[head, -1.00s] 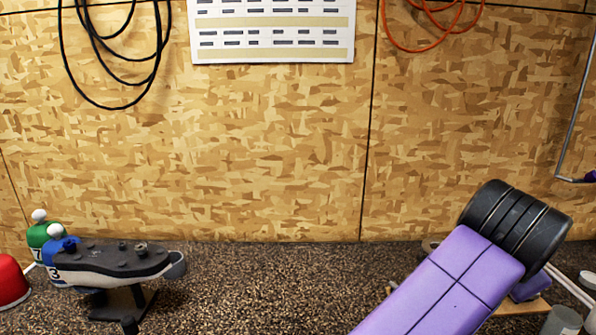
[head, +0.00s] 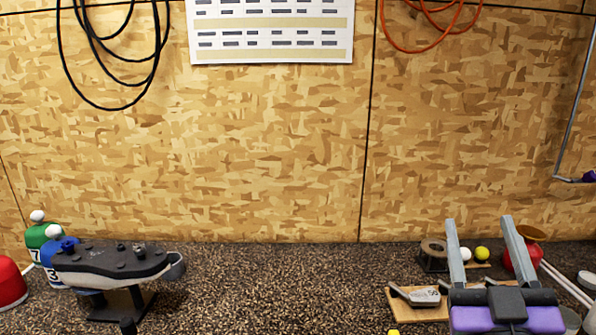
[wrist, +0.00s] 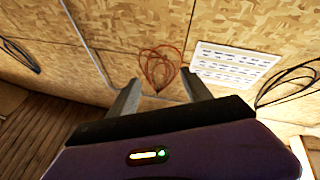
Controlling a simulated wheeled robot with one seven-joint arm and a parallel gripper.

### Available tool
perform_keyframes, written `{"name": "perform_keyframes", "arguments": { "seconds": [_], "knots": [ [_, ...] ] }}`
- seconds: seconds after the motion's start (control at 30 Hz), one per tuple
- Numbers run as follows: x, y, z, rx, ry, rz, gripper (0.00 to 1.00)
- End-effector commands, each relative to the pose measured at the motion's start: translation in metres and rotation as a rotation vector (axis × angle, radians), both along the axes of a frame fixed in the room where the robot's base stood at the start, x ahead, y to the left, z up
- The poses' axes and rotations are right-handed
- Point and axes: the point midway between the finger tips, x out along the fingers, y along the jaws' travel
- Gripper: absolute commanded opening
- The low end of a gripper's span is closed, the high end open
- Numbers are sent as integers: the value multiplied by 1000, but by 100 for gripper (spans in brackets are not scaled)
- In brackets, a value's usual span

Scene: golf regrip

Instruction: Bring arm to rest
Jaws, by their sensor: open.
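My gripper (head: 480,225) shows at the lower right of the head view, its two grey fingers pointing up and spread apart. Nothing is between them. In the wrist view my gripper (wrist: 165,88) is open and empty, its fingers toward the board wall and its coiled orange cord (wrist: 158,68). The purple and black gripper body hides part of the bench behind it. The rest of my arm is out of the head view.
Around my gripper are a wooden board (head: 405,308) with a club head, a tape roll (head: 433,256) and balls (head: 482,253). The middle bench is clear.

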Motion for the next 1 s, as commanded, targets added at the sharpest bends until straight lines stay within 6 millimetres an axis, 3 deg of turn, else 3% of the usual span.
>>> {"name": "perform_keyframes", "arguments": {
  "seconds": [0.2, 0.4, 0.7, 1.0],
  "knots": [
    [-45, 31, -62, -86, 58, 150, 57],
    [-97, 49, -118, -84, 137, 264, 57],
    [-188, 58, -189, 38, 303, 355, 57],
    [-285, 60, -252, 235, 547, 322, 57]
  ]
}}
